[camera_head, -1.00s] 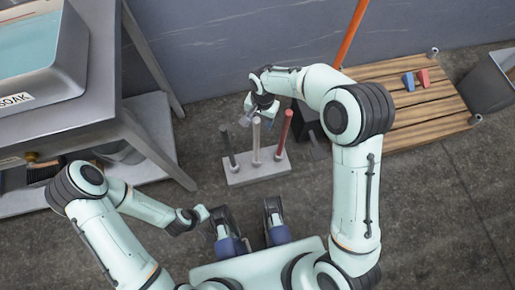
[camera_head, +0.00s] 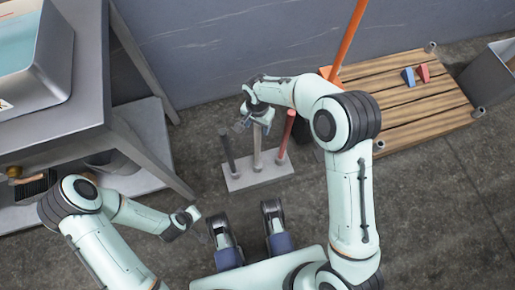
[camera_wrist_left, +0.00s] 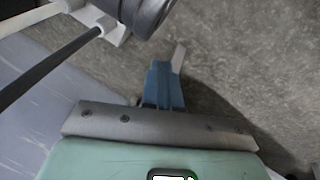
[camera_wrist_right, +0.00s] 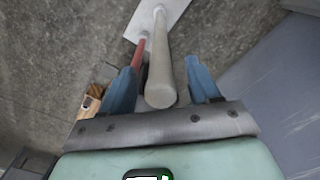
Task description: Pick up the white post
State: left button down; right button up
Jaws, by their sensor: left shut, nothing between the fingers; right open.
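The white post (camera_head: 257,150) stands upright in the middle of a pale base (camera_head: 240,182), between a dark grey post (camera_head: 228,152) and a red post (camera_head: 286,138). My right gripper (camera_head: 250,122) is above the white post's top end. In the right wrist view the white post (camera_wrist_right: 161,75) runs between the open blue fingers (camera_wrist_right: 162,86), with its end near them; I cannot tell whether they touch. The red post (camera_wrist_right: 138,52) is close to the left finger. My left gripper (camera_head: 193,213) is away from the posts; its shut, empty fingers (camera_wrist_left: 163,85) show in the left wrist view.
A metal table (camera_head: 92,70) with a basin (camera_head: 50,85) stands at the left. A slatted wooden platform (camera_head: 410,108) at the right carries a blue block (camera_head: 407,76) and a red block (camera_head: 424,73). An orange pole (camera_head: 348,40) leans near the wall.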

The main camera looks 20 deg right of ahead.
notch_tip(320, 180, down, 3)
jog(key=shift+f+b, duration=0.1)
jog(key=shift+b, duration=0.25)
pick_arm(q)
jog(key=shift+s+a+f+g, duration=0.1)
jog(key=shift+s+f+g, duration=0.4)
jog(key=shift+s+f, duration=0.6)
pick_arm(e)
jog(key=shift+w, duration=0.1)
grip_shut()
pick_arm(q)
jog(key=shift+r, duration=0.1)
